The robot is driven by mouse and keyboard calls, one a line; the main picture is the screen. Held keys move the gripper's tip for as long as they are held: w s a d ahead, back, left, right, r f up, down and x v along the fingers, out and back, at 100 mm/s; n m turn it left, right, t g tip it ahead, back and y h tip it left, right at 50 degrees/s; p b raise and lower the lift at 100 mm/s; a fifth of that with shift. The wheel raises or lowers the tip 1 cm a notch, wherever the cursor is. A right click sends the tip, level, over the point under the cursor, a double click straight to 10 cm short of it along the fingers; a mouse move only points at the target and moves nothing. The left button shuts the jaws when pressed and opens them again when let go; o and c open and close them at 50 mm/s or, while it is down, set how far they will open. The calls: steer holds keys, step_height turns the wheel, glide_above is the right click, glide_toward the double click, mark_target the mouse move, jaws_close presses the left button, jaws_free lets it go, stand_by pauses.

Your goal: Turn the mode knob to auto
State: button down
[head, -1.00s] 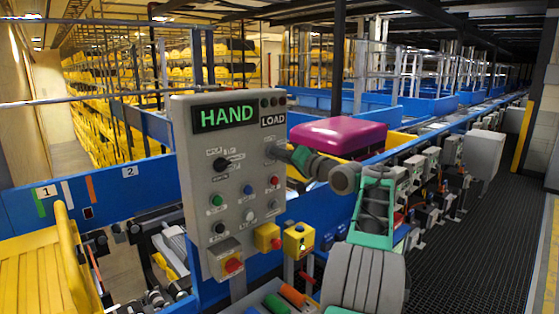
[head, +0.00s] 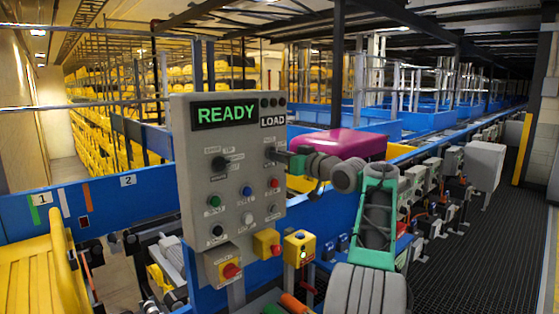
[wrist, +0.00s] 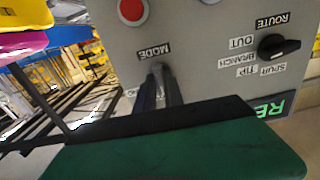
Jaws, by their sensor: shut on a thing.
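The grey control panel (head: 198,170) stands upright, with a green READY display (head: 226,112) at its top. The mode knob (head: 269,153) is at the upper right of the panel, below the LOAD label. My gripper (head: 279,156) reaches it from the right and is shut on it. In the wrist view my two dark fingers (wrist: 158,84) close on the knob beside the MODE label (wrist: 154,50), which appears upside down. The fingers hide most of the knob, so its pointer and position labels cannot be read.
The black route knob (head: 222,162) sits to the left on the panel, with several coloured buttons below. Yellow boxes (head: 266,242) with buttons are at the panel's lower edge. A magenta case (head: 345,143) lies on the conveyor behind my arm. A yellow tray (head: 30,262) is at left.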

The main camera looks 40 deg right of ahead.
steer(key=shift+n, duration=0.4)
steer(key=c, duration=1.4)
jaws_free()
steer(key=shift+c, duration=0.2)
steer(key=s+b, duration=0.2)
steer(key=s, duration=0.5)
steer(key=shift+s, duration=0.4)
steer(key=shift+d, duration=0.1)
